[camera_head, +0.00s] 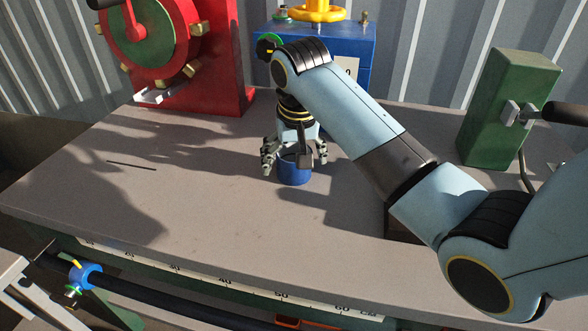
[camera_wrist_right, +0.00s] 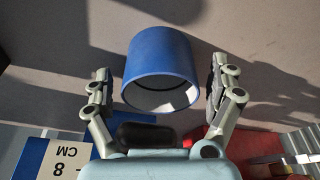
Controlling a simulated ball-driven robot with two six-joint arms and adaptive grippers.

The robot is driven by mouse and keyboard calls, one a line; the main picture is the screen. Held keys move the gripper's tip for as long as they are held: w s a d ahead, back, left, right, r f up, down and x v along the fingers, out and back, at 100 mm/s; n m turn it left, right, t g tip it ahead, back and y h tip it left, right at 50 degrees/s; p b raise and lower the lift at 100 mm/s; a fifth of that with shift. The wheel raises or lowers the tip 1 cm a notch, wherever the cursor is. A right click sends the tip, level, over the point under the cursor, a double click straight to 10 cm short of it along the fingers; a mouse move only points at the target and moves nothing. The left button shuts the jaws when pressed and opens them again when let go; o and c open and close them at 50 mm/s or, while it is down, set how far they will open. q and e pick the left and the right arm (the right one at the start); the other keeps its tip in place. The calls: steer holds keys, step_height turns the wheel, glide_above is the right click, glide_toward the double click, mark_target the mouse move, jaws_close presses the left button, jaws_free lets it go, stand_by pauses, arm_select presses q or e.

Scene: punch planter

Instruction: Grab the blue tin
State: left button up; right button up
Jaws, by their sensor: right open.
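The blue tin (camera_head: 293,172) stands upright on the grey table (camera_head: 230,220), near its middle. Its open top faces up, and the inside looks empty in the right wrist view, where the tin (camera_wrist_right: 160,58) sits between the fingers. My right gripper (camera_head: 294,155) comes down over the tin from above. Its fingers (camera_wrist_right: 160,88) are open, one on each side of the tin, with a visible gap on both sides. The gripper hides part of the tin's rim in the head view. My left gripper is not in view.
A red stand with a green wheel (camera_head: 133,35) is at the back left. A blue box (camera_head: 350,78) with a yellow handwheel (camera_head: 317,10) stands behind the arm. A green block (camera_head: 505,110) with a dark handle is at the right.

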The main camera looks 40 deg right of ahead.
steer(key=shift+r, duration=0.1)
steer(key=c, duration=1.3)
steer(key=shift+c, duration=0.2)
